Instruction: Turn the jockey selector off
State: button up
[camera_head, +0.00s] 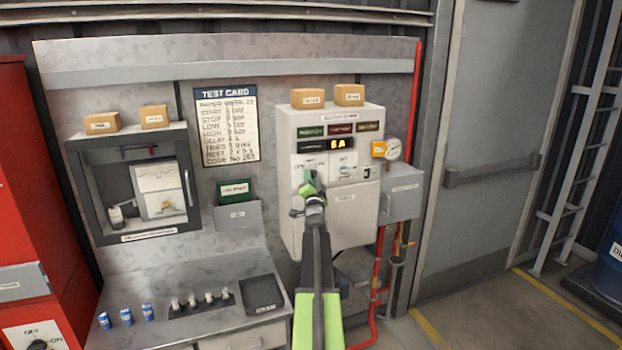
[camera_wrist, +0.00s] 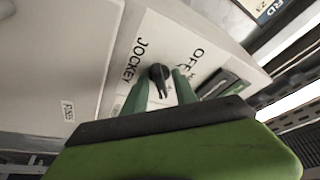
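The jockey selector (camera_wrist: 158,74) is a small black knob on a white plate lettered JOCKEY and OFF in the wrist view. A third label is partly hidden by my gripper. The knob's lever part points down toward my gripper in that picture, away from the OFF lettering. My gripper (camera_wrist: 161,86) has one green finger on each side of the knob, with a small gap showing, so it looks open around it. In the head view my gripper (camera_head: 309,187) is at the front of the pale controller cabinet (camera_head: 310,232) and hides the knob.
A grey box (camera_head: 401,195), a gauge (camera_head: 393,148) and red pipes are at the right. Two cardboard boxes (camera_head: 308,98) (camera_head: 349,95) stand on top. Blue cans (camera_head: 126,316) stand on the bench.

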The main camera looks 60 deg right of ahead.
grip_shut()
jog(key=shift+a, duration=0.1)
dwell(0.3)
